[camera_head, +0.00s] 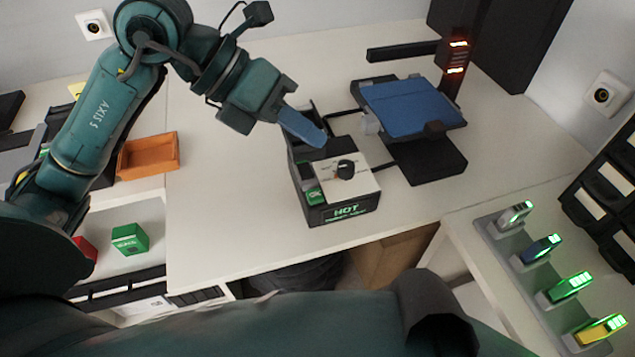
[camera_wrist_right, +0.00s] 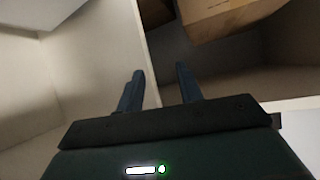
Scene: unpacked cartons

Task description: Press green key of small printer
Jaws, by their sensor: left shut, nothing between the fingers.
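A small box-shaped device (camera_head: 350,185) with a pale top, a black knob and a front panel reading "HOT" stands on the white table. A green key (camera_head: 314,196) is on its left side, near the front. A machine with a blue plate (camera_head: 410,107) stands behind it to the right, with dark bars or cables between the two. My left gripper (camera_head: 320,138) is shut and empty, its blue fingers over the rear part of the box, behind the green key. Contact is unclear. In the right wrist view, my right gripper (camera_wrist_right: 160,69) is open and empty.
An orange tray (camera_head: 149,156) lies left of the box. A green carton (camera_head: 130,239) sits on a lower shelf. Several lit handheld devices stand in a grey rack (camera_head: 508,243) at right. A brown carton (camera_head: 393,256) is under the table. The table's front left is clear.

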